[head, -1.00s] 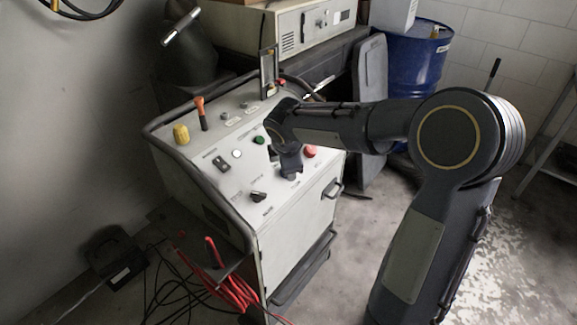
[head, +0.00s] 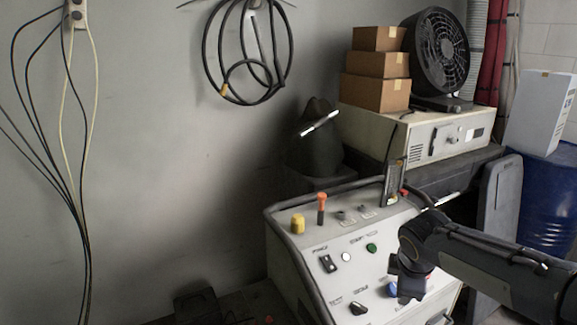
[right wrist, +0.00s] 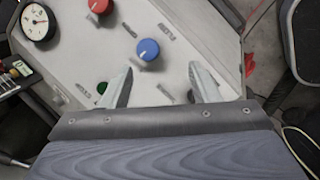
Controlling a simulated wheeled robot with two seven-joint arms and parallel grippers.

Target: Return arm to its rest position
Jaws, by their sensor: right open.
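My right arm comes in from the right in the head view, and its gripper (head: 408,289) hangs over the right part of the control console's sloped panel (head: 310,270). In the right wrist view the right gripper (right wrist: 158,84) has its two fingers spread wide with nothing between them. A blue knob (right wrist: 147,49) lies just beyond the fingertips, apart from them. The blue knob also shows partly beside the gripper in the head view (head: 392,289). A red knob (right wrist: 100,5) and a round gauge (right wrist: 38,22) sit farther off. My left gripper is not in view.
The panel also carries a yellow knob (head: 298,223), an orange-topped lever (head: 321,207), a green button (head: 372,247) and a black switch (head: 328,263). Behind stand a beige unit (head: 400,135), boxes (head: 375,94), a fan (head: 440,52) and a blue drum (head: 550,215).

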